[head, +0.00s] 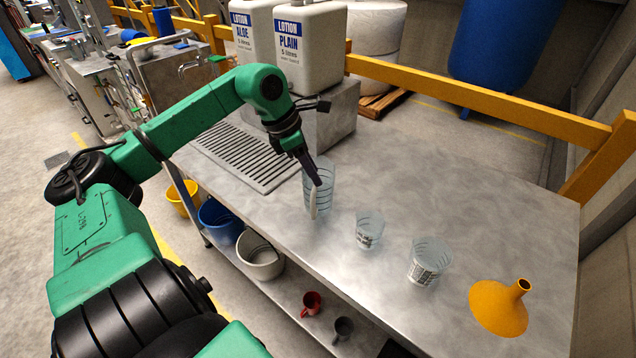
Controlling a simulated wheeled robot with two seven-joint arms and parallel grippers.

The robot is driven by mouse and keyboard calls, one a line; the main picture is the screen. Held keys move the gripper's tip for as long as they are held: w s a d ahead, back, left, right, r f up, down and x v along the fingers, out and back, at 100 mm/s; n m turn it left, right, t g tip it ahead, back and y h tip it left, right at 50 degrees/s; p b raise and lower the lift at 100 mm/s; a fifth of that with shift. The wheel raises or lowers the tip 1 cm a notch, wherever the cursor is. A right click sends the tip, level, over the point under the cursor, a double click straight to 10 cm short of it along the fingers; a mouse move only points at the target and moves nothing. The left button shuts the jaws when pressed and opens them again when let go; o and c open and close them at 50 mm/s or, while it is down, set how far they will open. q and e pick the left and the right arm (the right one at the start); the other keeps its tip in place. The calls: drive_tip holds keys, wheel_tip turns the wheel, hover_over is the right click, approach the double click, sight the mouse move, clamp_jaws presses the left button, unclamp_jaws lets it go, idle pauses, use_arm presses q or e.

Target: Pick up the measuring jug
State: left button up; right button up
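A tall clear measuring jug (325,190) with dark graduation lines stands on the metal bench, in front of the drain grille's right end. A pale upright strip on its near side looks like its handle (313,206). My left gripper (316,180) reaches down from above at the jug, its dark fingers overlapping the jug's near side by the top of the strip. The fingers appear almost edge-on, so I cannot tell whether they are open or shut on the handle. My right gripper is not in view.
Two smaller clear marked cups, one small (369,231) and one wider (429,262), stand right of the jug. An orange funnel (498,308) lies further right. Two lotion containers (310,45) stand behind on a metal block (336,118). Buckets and mugs occupy the lower shelf.

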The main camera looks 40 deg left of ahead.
use_arm(q)
drive_tip(key=x, duration=0.3)
drive_tip(key=shift+w+d+f, duration=0.1)
drive_tip(key=shift+w+f, duration=0.1)
drive_tip(key=shift+f, duration=0.15)
drive_tip(key=shift+w+d+f, duration=0.1)
drive_tip(key=shift+w, duration=0.05)
clamp_jaws()
idle(1.0)
